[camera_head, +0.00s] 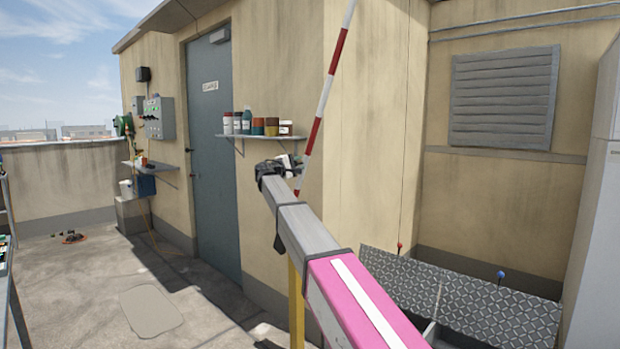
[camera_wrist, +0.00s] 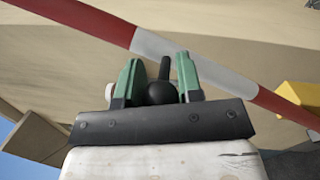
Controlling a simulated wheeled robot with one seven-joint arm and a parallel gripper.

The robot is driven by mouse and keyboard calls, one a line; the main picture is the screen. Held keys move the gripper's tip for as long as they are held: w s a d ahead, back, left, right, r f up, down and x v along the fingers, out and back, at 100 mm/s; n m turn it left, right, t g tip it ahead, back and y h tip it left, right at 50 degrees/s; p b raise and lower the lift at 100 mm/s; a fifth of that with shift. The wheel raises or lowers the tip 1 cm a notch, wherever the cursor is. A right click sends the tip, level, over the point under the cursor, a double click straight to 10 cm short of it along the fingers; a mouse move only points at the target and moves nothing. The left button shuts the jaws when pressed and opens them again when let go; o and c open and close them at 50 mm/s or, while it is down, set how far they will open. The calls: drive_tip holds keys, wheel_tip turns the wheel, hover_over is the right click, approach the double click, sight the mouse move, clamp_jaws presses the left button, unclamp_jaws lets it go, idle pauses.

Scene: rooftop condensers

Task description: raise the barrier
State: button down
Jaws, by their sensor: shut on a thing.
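The barrier is a red-and-white striped pole (camera_head: 323,95). It stands steeply raised, leaning a little to the right at its top. In the wrist view the pole (camera_wrist: 205,62) crosses just beyond the fingertips. My gripper (camera_wrist: 159,75) has green fingers, closed around a black ball knob (camera_wrist: 160,93) with a short dark stem that reaches toward the pole. In the head view my gripper (camera_head: 291,165) is small, beside the pole's lower part, and the knob cannot be made out. A yellow post (camera_head: 296,303) stands below, partly hidden by my arm.
A shelf (camera_head: 262,137) with several jars is on the wall behind my gripper. A grey door (camera_head: 212,150) is to the left. Patterned metal covers (camera_head: 470,295) lie low at the right, near a white cabinet (camera_head: 597,220). The floor at left is mostly open.

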drive_tip(key=w+a+r+n+t, duration=0.1)
drive_tip(key=w+a+r+n, duration=0.1)
drive_tip(key=w+a+n, duration=0.3)
drive_tip(key=shift+w+a+y, duration=0.4)
drive_tip(key=shift+w+a, duration=1.2)
drive_tip(key=shift+a, duration=0.05)
drive_tip(key=shift+a+r, duration=0.1)
drive_tip(key=c, duration=0.8)
unclamp_jaws()
drive_tip(key=shift+w, duration=0.1)
drive_tip(key=v, duration=1.1)
